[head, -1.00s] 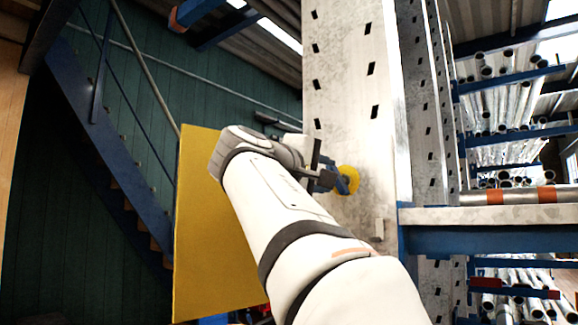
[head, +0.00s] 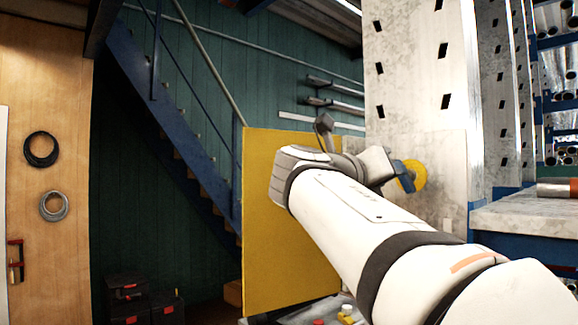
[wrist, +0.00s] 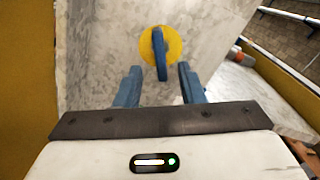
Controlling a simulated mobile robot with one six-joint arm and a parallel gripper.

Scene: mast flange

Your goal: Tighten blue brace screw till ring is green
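The blue brace screw (wrist: 158,42) shows as a narrow blue bar across a round yellow ring (wrist: 173,46) on the grey mast face in the wrist view. The ring (head: 419,174) also shows in the head view and is yellow, not green. My gripper (wrist: 160,70) is open, with its two blue fingers apart. The bar's near end lies between the fingertips in the picture, with gaps on both sides. I cannot tell how far the fingers reach past it in depth. In the head view, my gripper (head: 401,172) is close in front of the ring, and my wrist hides part of it.
A yellow panel (head: 265,210) stands left of the mast (head: 415,70), behind my arm. A ledge (head: 525,212) with a pipe on it is at the right. Blue stairs (head: 185,120) and dark boxes (head: 130,300) are farther back at left.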

